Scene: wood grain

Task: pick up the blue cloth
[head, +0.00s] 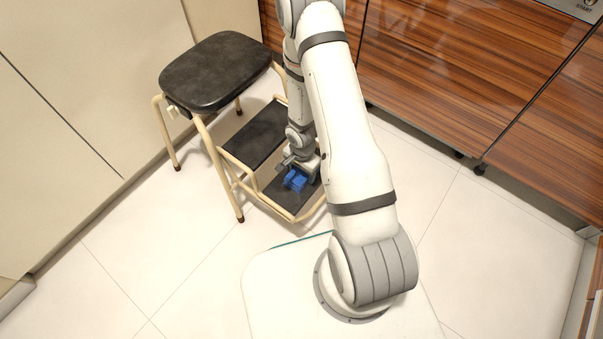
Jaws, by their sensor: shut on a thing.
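The blue cloth (295,180) is a small crumpled bundle at the lowest black step of a step stool. My gripper (299,169) reaches down to it from above and is shut on it. My arm hides part of the gripper and the right side of the step. I cannot tell whether the cloth still touches the step.
The step stool (257,134) has a black padded seat (216,70) and cream tube legs beside my gripper. Wood-grain cabinets (450,75) stand at the back right, pale panels (75,110) at the left. White floor tiles (150,260) are clear in front.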

